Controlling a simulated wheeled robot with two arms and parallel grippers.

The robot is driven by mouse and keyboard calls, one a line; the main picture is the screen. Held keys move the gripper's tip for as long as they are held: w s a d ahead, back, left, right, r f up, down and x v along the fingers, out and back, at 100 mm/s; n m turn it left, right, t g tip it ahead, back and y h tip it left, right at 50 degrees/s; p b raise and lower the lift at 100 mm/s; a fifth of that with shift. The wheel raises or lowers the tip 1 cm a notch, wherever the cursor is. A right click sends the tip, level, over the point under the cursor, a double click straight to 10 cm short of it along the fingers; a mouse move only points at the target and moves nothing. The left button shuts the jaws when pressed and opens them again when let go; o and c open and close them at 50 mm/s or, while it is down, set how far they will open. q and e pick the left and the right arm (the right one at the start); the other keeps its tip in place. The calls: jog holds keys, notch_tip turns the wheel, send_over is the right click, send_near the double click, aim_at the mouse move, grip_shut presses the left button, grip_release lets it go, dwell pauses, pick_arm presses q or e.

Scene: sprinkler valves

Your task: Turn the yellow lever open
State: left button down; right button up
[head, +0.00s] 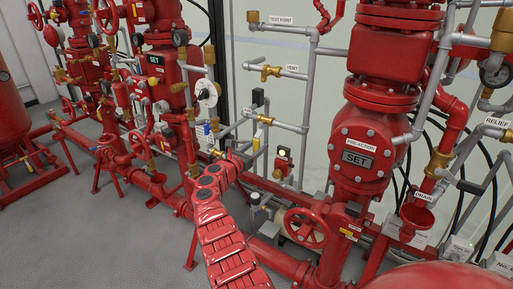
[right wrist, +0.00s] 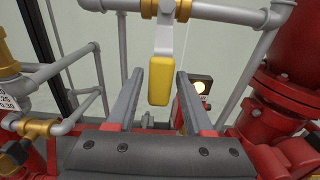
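The yellow lever (right wrist: 161,82) hangs straight down in the right wrist view, on a pale stem below a brass valve (right wrist: 165,8) on a grey pipe. It shows small near the middle of the head view (head: 257,139). My right gripper (right wrist: 159,73) is open, with one finger on each side of the lever. Gaps show between the lever and both fingers, and I see no contact. In the head view, my right gripper (head: 242,158) is just below and left of the lever, partly hidden by my red wrist. My left gripper is not in view.
Grey pipes (right wrist: 75,62) run left of and above the fingers. A small box with a lit lamp (right wrist: 201,88) is behind the right finger. A red handwheel (head: 306,228) and the large red pre-action valve (head: 360,130) stand to the right in the head view.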

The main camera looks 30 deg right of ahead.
grip_shut()
dwell(1.2)
